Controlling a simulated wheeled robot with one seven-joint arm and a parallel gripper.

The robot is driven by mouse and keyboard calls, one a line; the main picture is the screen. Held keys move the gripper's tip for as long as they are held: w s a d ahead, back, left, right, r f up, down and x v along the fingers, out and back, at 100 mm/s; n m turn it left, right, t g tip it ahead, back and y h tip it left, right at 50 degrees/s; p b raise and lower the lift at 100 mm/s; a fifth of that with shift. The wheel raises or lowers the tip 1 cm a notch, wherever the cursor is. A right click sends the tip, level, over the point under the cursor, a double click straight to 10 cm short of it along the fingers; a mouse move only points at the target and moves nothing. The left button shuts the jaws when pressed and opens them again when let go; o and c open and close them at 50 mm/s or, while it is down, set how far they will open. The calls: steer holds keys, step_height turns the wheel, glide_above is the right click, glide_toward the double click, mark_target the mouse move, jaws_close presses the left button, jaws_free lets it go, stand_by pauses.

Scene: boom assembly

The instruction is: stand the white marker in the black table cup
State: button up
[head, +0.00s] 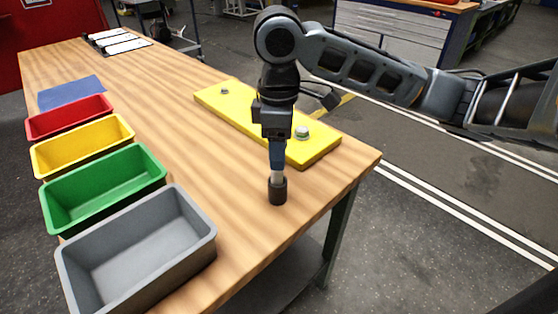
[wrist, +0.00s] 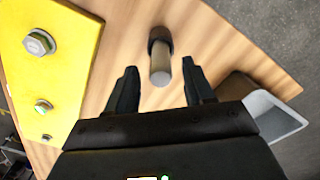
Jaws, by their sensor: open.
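The black table cup (head: 277,192) stands on the wooden table near its right front edge. The white marker (head: 277,177) stands upright in the cup, its pale upper part showing above the rim. In the wrist view the marker (wrist: 160,72) rises from the dark cup (wrist: 160,38) and looks greyish. My gripper (head: 277,163) is directly above the cup, pointing down. In the wrist view my gripper (wrist: 160,67) is open, one finger on each side of the marker, with visible gaps on both sides. The marker's lower part is hidden inside the cup.
A yellow plate (head: 240,112) with bolts lies behind the gripper. Grey (head: 195,262), green (head: 150,195), yellow (head: 120,140) and red (head: 68,118) bins line the left side. The table's right edge is close to the cup. Bare wood lies between bins and cup.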

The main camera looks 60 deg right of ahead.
step_height(320, 180, up, 8)
steer(key=shift+f, duration=0.15)
steer(key=w+a+r+m+t+y, duration=0.1)
steer(key=w+a+m+t+y, duration=0.25)
steer(key=a, duration=0.55)
steer(key=w+a+r+m+t+y, duration=0.1)
steer(key=w+a+t+y, duration=0.1)
steer(key=w+a+t, duration=0.6)
steer(key=w+a+r+m+t+y, duration=0.1)
steer(key=a+m+t+y, duration=0.2)
steer(key=a, duration=0.8)
steer(key=s+d+f+m+t+h, duration=0.2)
steer(key=s+f+m+h, duration=0.35)
steer(key=s+f, duration=0.9)
steer(key=s+d+n+g+h, duration=0.1)
steer(key=s+d+n, duration=0.2)
steer(key=s, duration=0.7)
steer(key=s+d+n+h, duration=0.2)
steer(key=s+d+n, duration=0.2)
steer(key=s, duration=0.7)
steer(key=shift+s+f+n+g, duration=0.2)
steer(key=shift+f+n+g, duration=0.15)
steer(key=shift+n, duration=0.25)
